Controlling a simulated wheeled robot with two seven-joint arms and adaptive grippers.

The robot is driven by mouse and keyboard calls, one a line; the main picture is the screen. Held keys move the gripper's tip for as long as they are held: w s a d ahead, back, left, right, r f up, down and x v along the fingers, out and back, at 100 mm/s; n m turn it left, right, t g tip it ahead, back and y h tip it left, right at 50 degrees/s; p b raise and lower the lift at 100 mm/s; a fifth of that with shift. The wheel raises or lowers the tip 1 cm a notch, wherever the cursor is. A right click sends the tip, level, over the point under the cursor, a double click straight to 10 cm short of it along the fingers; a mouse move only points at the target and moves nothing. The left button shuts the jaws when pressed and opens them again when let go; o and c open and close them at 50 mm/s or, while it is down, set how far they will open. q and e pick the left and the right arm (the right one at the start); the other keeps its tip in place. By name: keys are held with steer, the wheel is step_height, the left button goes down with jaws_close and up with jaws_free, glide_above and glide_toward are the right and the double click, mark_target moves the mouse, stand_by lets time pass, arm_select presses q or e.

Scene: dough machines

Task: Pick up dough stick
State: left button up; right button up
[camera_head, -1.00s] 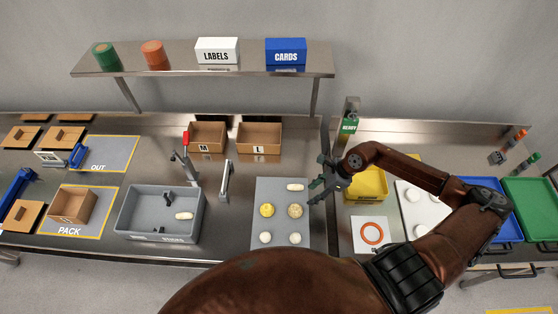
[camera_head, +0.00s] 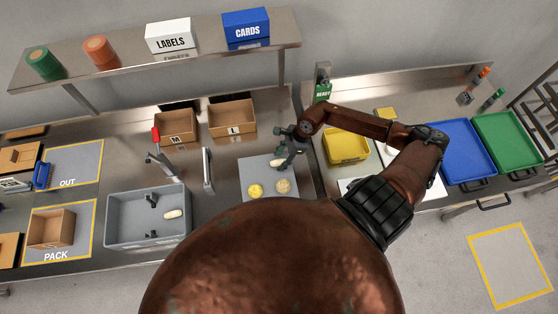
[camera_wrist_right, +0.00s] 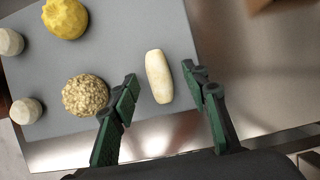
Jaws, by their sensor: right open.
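A pale dough stick (camera_wrist_right: 159,76) lies on the grey mat (camera_wrist_right: 150,20), between the open fingers of my right gripper (camera_wrist_right: 162,100) in the right wrist view. The fingers stand apart on both sides of it and do not visibly touch it. In the head view the right gripper (camera_head: 287,148) is over the mat's right part, with the dough stick (camera_head: 278,163) partly hidden beside it. Another pale dough stick (camera_head: 174,214) lies in the grey bin (camera_head: 120,232) at the left. My left gripper is not seen.
A yellow dough ball (camera_head: 255,191) and an oat-covered ball (camera_head: 283,186) sit on the mat, with white balls (camera_wrist_right: 25,111) nearby. Boxes marked M (camera_head: 176,127) and L (camera_head: 232,118) stand behind. A yellow bin (camera_head: 346,148) stands to the right.

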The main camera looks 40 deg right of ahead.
steer(key=shift+a+f, duration=0.1)
steer(key=shift+f, duration=0.35)
jaws_close()
